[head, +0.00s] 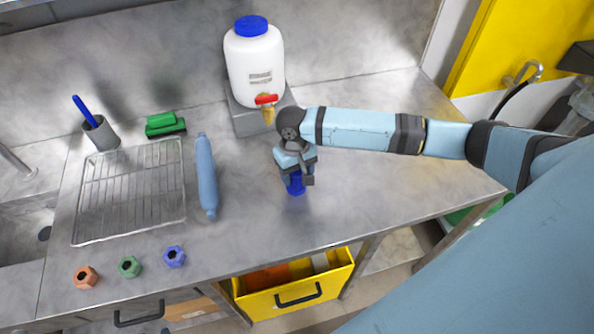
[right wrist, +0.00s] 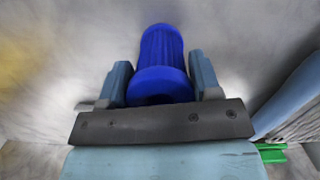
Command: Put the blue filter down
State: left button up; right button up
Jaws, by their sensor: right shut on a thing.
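The blue filter (head: 296,187) is a small dark blue ribbed cylinder with a wider collar. My right gripper (head: 297,176) is shut on it, over the grey worktop (head: 380,185) in front of the white container. In the right wrist view the filter (right wrist: 162,50) sits between the two light blue fingers of the gripper (right wrist: 162,82), with its collar close to the palm. In the head view the fingers partly hide its upper end. I cannot tell whether its lower end touches the worktop. My left gripper is not in view.
A white container (head: 254,66) with a red-handled tap stands on a grey block (head: 243,119) behind the gripper. A light blue cylinder (head: 205,175) and wire rack (head: 130,190) lie left. Three hexagonal pieces line the front edge. An open yellow drawer (head: 295,297) is below. Worktop right of the filter is clear.

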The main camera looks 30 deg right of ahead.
jog(key=o, duration=0.5)
jog(key=shift+f, duration=0.1)
jog(key=o, duration=0.4)
jog(key=shift+o, duration=0.2)
